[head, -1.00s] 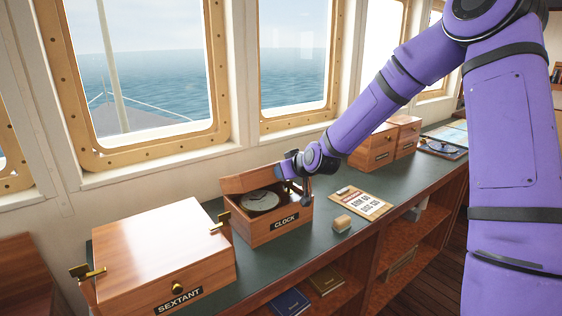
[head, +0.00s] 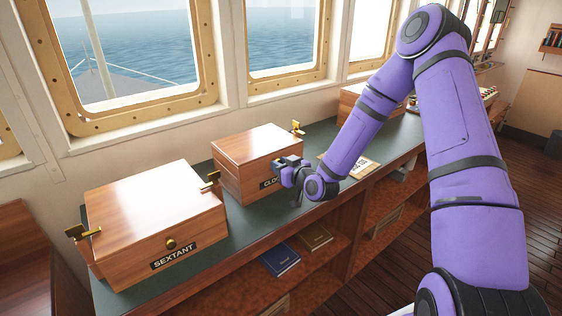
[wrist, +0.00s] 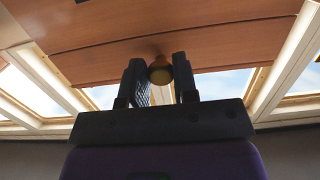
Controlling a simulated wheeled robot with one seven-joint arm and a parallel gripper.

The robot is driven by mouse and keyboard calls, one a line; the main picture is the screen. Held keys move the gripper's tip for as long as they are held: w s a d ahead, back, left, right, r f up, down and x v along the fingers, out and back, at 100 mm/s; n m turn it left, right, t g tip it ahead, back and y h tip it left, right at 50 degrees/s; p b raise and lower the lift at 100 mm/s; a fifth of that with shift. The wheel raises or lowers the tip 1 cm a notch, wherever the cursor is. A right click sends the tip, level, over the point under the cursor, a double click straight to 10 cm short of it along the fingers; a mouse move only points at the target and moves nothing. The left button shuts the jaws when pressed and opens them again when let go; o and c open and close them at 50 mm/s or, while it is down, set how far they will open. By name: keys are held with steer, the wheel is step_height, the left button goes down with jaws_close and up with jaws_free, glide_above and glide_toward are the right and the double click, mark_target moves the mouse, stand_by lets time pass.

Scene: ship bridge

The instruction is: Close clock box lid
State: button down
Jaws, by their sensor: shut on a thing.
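The wooden clock box (head: 232,182) stands on the counter in the middle of the head view. Its lid (head: 256,143) lies down flat over the box, with no gap that I can see from here. The CLOCK label (head: 268,183) on its front is partly covered by my gripper (head: 281,163), which is at the front face near the lid's edge. In the wrist view, a round brass knob (wrist: 160,72) on the wood (wrist: 110,55) sits between the two fingers of my gripper (wrist: 160,80), which is shut on it. The clock inside is hidden.
The sextant box (head: 155,215) stands shut at the left, with brass latches. A clipboard (head: 362,166) lies right of the clock box, partly behind my arm. Another wooden box (head: 358,103) is further back. Books (head: 281,259) lie on the shelf below the counter.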

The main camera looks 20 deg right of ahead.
steer(key=shift+s+f, duration=0.2)
steer(key=shift+f, duration=0.5)
steer(key=c, duration=0.9)
jaws_free()
steer(key=shift+w+r, duration=0.1)
steer(key=v, duration=1.1)
steer(key=shift+w+r, duration=0.1)
